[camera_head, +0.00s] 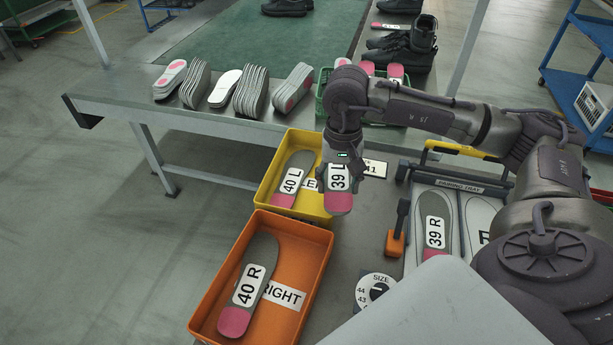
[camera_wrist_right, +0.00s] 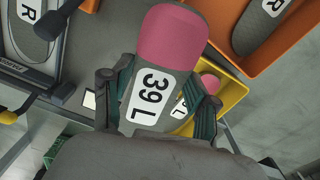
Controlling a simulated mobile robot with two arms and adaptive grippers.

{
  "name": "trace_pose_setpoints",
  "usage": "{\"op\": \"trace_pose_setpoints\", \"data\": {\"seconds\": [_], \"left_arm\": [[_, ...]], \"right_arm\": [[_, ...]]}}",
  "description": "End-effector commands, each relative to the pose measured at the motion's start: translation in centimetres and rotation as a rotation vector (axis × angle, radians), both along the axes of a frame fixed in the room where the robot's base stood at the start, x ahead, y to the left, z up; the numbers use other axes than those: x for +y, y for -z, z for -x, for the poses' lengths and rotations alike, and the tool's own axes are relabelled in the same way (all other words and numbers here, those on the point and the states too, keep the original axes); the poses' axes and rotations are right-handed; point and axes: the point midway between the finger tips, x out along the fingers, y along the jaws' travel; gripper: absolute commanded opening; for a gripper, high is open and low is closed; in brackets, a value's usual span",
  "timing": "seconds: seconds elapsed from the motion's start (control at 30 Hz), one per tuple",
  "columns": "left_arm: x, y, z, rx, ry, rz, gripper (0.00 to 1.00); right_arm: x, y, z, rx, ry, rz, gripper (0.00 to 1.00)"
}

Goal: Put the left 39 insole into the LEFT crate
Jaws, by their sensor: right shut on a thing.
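My right gripper (camera_head: 340,162) is shut on the left 39 insole (camera_head: 338,202), a grey insole with a pink end and a "39 L" label. The insole hangs at the right side of the yellow LEFT crate (camera_head: 264,196), overlapping its right edge in the head view. In the right wrist view the insole (camera_wrist_right: 168,50) lies between the fingers (camera_wrist_right: 158,100), with part of the yellow crate (camera_wrist_right: 237,92) behind it. A "40 L" insole (camera_head: 293,180) lies in the yellow crate. The crate's label is partly hidden. My left gripper is not in view.
The orange RIGHT crate (camera_head: 318,247) stands in front, holding a "40 R" insole (camera_head: 248,284). The pairing tray (camera_head: 463,186) at the right holds a "39 R" insole (camera_head: 434,222). An orange-based tool (camera_head: 396,243) stands between. Insole stacks (camera_head: 250,92) and a green basket (camera_head: 321,100) are behind.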

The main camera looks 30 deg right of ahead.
Motion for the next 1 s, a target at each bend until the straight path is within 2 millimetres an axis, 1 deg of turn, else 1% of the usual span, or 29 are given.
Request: {"op": "trace_pose_setpoints", "data": {"seconds": [0.03,0.1,0.2,0.23,0.3,0.37,0.5,0.6,0.7,0.8,0.93,1.0], "left_arm": [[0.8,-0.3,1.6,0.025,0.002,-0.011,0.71],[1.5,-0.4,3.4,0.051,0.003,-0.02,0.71],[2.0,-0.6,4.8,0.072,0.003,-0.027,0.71],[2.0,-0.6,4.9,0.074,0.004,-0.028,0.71],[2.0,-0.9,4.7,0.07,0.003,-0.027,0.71],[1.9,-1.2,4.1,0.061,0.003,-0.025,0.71],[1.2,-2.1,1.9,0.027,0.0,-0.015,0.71],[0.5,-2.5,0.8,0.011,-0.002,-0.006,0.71],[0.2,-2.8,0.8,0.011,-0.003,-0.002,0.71],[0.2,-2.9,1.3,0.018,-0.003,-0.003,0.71],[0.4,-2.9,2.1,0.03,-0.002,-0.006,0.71],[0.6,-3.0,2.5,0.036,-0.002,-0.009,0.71]], "right_arm": [[-1.9,-0.6,-0.1,-0.002,0.069,0.005,0.3],[-3.5,-1.1,-0.3,-0.006,0.135,0.009,0.3],[-4.5,-1.2,-0.8,-0.012,0.183,0.008,0.3],[-4.5,-1.1,-1.0,-0.013,0.19,0.007,0.3],[-4.1,-0.6,-2.0,-0.012,0.193,0.006,0.3],[-3.4,0.1,-3.1,-0.012,0.192,0.006,0.3],[-1.8,2.1,-6.0,-0.012,0.191,0.006,0.3],[-0.8,3.4,-7.9,-0.012,0.191,0.006,0.3],[-0.1,4.5,-9.5,-0.012,0.192,0.008,0.3],[0.4,5.2,-10.4,-0.014,0.191,0.009,0.3],[0.6,5.8,-10.8,-0.012,0.191,0.011,0.3],[0.6,6.4,-10.8,-0.011,0.191,0.011,0.3]]}}
